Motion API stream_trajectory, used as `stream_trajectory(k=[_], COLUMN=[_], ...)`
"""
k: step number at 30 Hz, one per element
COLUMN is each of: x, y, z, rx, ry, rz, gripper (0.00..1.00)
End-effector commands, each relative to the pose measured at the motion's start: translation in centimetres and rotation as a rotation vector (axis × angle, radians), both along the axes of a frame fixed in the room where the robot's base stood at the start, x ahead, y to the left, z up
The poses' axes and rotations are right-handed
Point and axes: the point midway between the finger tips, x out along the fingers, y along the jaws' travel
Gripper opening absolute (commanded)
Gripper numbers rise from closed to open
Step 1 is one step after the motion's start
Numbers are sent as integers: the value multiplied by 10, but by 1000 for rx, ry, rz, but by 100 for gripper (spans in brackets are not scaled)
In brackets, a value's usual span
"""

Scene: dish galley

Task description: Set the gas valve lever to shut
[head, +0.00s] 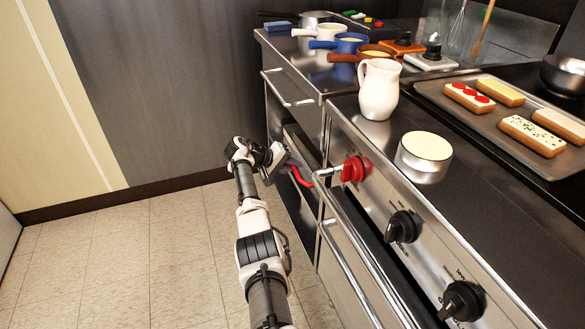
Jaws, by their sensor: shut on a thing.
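The gas valve has a red round hub (353,168) on the stove's front panel. Its lever (303,179) is a steel rod reaching left from the hub to a curved red grip. The lever lies roughly level, sticking out to the left in the head view. My gripper (291,165) is at the red grip end and is shut on the lever. The fingertips are small here, and the gripper partly hides the grip's end.
Two black knobs (403,227) sit lower on the front panel. A long oven handle rail (350,245) runs below it. A white pitcher (378,90) and a round tin (424,155) stand on the counter near its edge. The tiled floor (150,240) at left is clear.

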Motion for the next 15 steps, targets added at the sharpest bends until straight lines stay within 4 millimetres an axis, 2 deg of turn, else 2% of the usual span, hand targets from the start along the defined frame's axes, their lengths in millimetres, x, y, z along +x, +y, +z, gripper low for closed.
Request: stream_trajectory(k=[1, 3, 15], x=[0, 0, -2], y=[1, 0, 0], z=[-9, -11, -16], rx=[-9, -22, -55], ry=[23, 54, 135], rz=[1, 1, 3], gripper=[0, 0, 0])
